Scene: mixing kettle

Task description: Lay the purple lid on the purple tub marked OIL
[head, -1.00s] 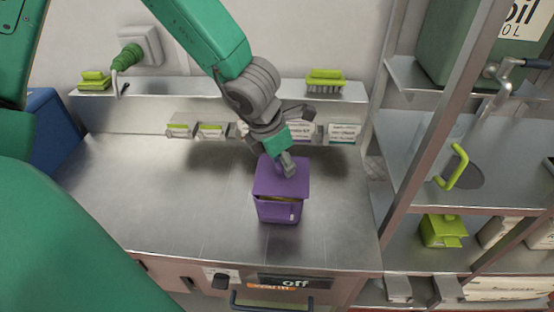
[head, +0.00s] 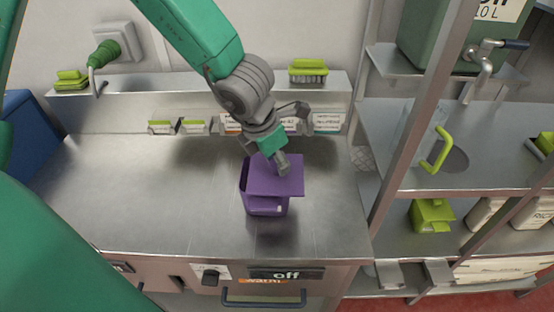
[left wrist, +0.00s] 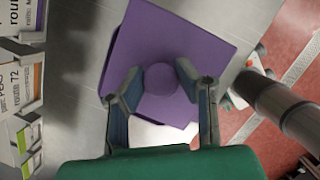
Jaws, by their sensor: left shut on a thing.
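The purple tub (head: 262,207) stands upright on the steel counter; a small pale mark shows on its front, too small to read. The purple lid (head: 280,184) is over the tub, shifted to the right, so part of the tub's left side shows. I cannot tell whether lid and tub touch. My left gripper (head: 282,166) is above the lid, shut on its knob. In the left wrist view the fingers (left wrist: 158,82) stand on both sides of the round knob, and the square lid (left wrist: 175,40) hides most of what is below. My right gripper is not in view.
The steel counter (head: 130,190) is clear left of the tub. A back ledge (head: 200,95) holds green brushes, with label cards below it. A shelf post (head: 410,130) stands close on the right, with a green container (head: 432,215) beyond it. A dial and an "off" display are on the front.

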